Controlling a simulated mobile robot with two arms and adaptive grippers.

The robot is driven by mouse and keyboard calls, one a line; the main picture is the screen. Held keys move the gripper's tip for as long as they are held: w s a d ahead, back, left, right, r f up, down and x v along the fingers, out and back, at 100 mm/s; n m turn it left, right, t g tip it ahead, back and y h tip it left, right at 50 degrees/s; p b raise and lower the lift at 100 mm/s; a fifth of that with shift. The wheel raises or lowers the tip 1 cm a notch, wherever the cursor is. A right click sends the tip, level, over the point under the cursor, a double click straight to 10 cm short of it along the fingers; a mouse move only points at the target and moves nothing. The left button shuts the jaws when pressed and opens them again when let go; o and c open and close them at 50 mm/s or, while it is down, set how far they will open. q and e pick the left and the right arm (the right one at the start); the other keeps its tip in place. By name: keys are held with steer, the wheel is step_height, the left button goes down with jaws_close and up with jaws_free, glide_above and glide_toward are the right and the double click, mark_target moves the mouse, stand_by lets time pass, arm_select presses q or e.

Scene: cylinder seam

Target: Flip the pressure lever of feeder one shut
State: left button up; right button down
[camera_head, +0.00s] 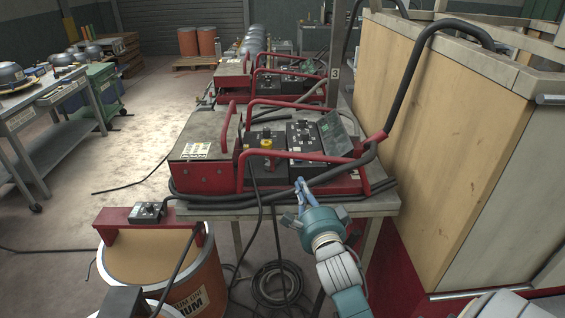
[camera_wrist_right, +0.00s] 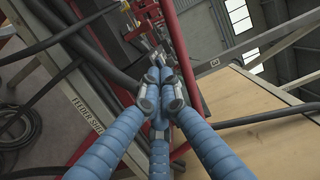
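A red-framed feeder unit (camera_head: 285,170) with black control boxes stands on the near table. My right gripper (camera_head: 301,186) reaches up from below to its front edge, by the thick black hoses. In the right wrist view my blue fingers (camera_wrist_right: 160,88) converge with their tips together, and no object shows between them. Red tubing and black hose lie just beyond the tips; contact is unclear. I cannot single out the pressure lever. My left gripper is not in view.
A wooden-sided crate (camera_head: 440,130) closes off the right side. Black hoses (camera_head: 280,200) run along the table's front, and a coiled cable (camera_head: 278,284) lies below. An orange drum (camera_head: 205,270) stands front left. Open floor (camera_head: 120,160) lies to the left.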

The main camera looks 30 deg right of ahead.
steer(key=p+x, duration=0.1)
steer(key=x, duration=0.2)
steer(key=a+p+x, duration=0.1)
steer(key=x, duration=0.3)
steer(key=w+a+p+x, duration=0.1)
steer(key=x, duration=0.3)
steer(key=shift+w+r+p, duration=0.1)
steer(key=shift+w+p, duration=0.05)
steer(key=shift+p, duration=0.15)
steer(key=shift+w+a, duration=0.3)
steer(key=shift+w, duration=0.05)
steer(key=shift+d, duration=0.1)
